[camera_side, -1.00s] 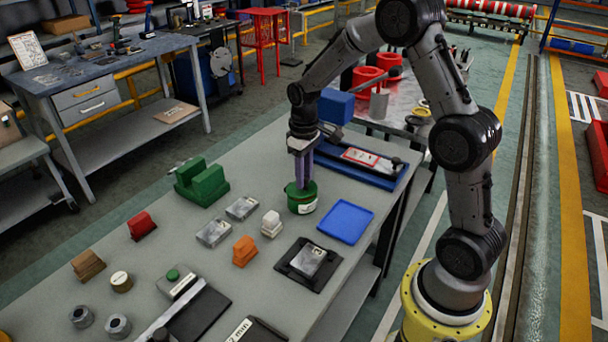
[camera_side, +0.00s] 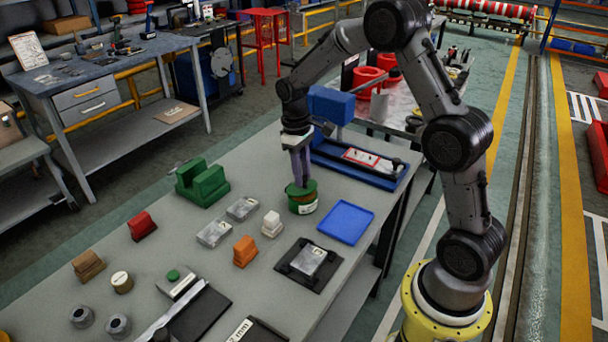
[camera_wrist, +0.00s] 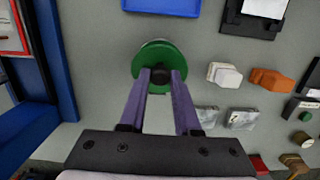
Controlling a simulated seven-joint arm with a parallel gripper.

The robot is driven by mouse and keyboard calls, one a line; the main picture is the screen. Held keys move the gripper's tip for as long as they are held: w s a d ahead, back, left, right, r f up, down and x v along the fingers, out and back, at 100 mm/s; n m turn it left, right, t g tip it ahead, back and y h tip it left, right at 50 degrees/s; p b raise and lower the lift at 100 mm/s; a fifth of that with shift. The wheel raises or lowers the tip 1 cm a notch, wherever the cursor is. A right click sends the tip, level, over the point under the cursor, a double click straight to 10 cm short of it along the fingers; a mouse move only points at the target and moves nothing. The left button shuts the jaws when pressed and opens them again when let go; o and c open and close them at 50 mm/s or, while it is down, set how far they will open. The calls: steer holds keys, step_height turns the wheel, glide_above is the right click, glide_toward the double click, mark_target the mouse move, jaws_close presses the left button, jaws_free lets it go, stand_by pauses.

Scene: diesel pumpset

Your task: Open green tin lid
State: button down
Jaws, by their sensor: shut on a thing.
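The green tin (camera_side: 303,205), round with a pale label, stands on the grey bench left of the blue tray. Its green lid (camera_side: 298,188) is at the top of the tin, under my fingertips. In the wrist view the lid (camera_wrist: 160,68) is a green disc, with a paler rim showing beyond it. My gripper (camera_side: 302,183) reaches down from above with its purple fingers and is shut on the lid; its fingertips also show in the wrist view (camera_wrist: 160,76). The lid looks slightly tilted, but I cannot tell how far it is parted from the tin.
The blue tray (camera_side: 346,222) lies empty just right of the tin. A black pad with a metal block (camera_side: 308,260), a white block (camera_side: 271,222), an orange block (camera_side: 245,250) and a green V-shaped block (camera_side: 202,184) stand around. A blue-based fixture (camera_side: 362,165) is behind.

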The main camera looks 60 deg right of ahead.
steer(key=w+g, duration=0.1)
steer(key=w+r+g, duration=0.1)
steer(key=g, duration=0.1)
steer(key=shift+w, duration=0.15)
steer(key=shift+w+r+g, duration=0.1)
steer(key=shift+w+g, duration=0.55)
steer(key=shift+g, duration=0.5)
steer(key=shift+w+r+g, duration=0.1)
steer(key=shift+w+g, duration=0.55)
steer(key=shift+g, duration=0.5)
steer(key=c, duration=0.6)
jaws_free()
steer(key=shift+s, duration=0.1)
